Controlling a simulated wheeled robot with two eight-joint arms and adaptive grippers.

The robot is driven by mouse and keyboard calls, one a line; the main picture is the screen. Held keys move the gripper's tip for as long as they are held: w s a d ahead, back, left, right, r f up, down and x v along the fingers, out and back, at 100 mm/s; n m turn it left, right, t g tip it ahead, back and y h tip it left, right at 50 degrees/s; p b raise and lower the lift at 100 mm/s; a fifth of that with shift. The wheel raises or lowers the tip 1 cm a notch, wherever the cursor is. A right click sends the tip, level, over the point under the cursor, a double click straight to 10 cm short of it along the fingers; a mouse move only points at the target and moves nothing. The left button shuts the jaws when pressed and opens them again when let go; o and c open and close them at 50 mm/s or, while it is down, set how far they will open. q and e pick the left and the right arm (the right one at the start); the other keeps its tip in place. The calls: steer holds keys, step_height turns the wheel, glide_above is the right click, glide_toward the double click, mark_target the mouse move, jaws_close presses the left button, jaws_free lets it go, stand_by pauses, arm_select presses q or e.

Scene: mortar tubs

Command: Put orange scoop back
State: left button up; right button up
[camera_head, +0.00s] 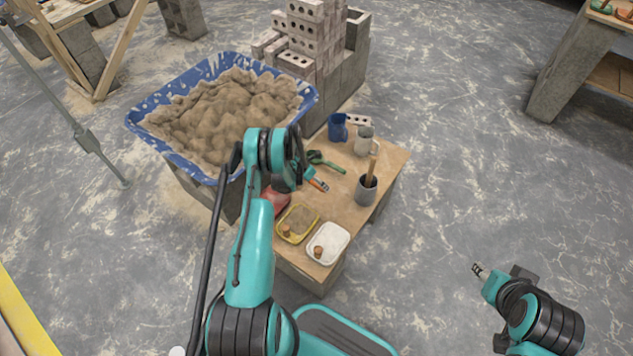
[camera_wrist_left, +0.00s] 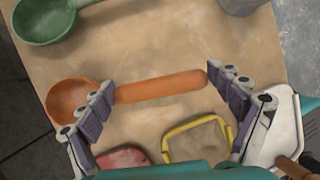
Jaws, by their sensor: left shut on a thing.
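The orange scoop (camera_wrist_left: 160,88) shows in the left wrist view, its round bowl to the left and its handle pointing right. My left gripper (camera_wrist_left: 165,83) is shut on it, one finger by the bowl end of the handle and the other at the handle's tip. Whether the scoop touches the wooden table top is hard to tell. In the head view my left wrist hides much of this spot. My right gripper (camera_head: 479,270) is low at the right, over the floor and away from the table; its fingers are too small to read.
A green scoop (camera_wrist_left: 44,20) lies beyond the orange one. A yellow-rimmed tub (camera_head: 283,234), a white tub (camera_head: 341,236) and a red tub (camera_wrist_left: 122,158) stand at the near end. A blue mug (camera_head: 338,128), grey mug (camera_head: 363,141) and grey pot (camera_head: 365,193) stand farther along. A blue sand trough (camera_head: 152,102) is beside.

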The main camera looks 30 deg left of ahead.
arm_select(q)
steer(key=shift+f, duration=0.2)
stand_by(0.4)
steer(key=o, duration=1.6)
steer(key=v, duration=1.2)
steer(key=s+d+r+m+y, duration=0.1)
steer(key=d+r+m, duration=0.4)
steer(key=r, duration=0.4)
steer(key=s+d+r+m, duration=0.2)
steer(key=d+r+m, duration=0.25)
steer(key=r, duration=0.45)
steer(key=s+d+r+m+y, duration=0.1)
steer(key=d+r+m, duration=0.4)
steer(key=r, duration=0.4)
steer(key=s+d+r+m+t, duration=0.1)
steer(key=s+d+r+m, duration=0.1)
steer(key=s+m, duration=0.4)
steer(key=s+d+r+m+t, duration=0.1)
steer(key=s+d+r+m, duration=0.1)
steer(key=s+d+m, duration=0.2)
steer(key=s+d+r+m+t+y, duration=0.1)
steer(key=s+d+r+m, duration=0.2)
steer(key=s+m, duration=0.6)
steer(key=shift+s+d, duration=0.1)
steer(key=shift+d, duration=0.45)
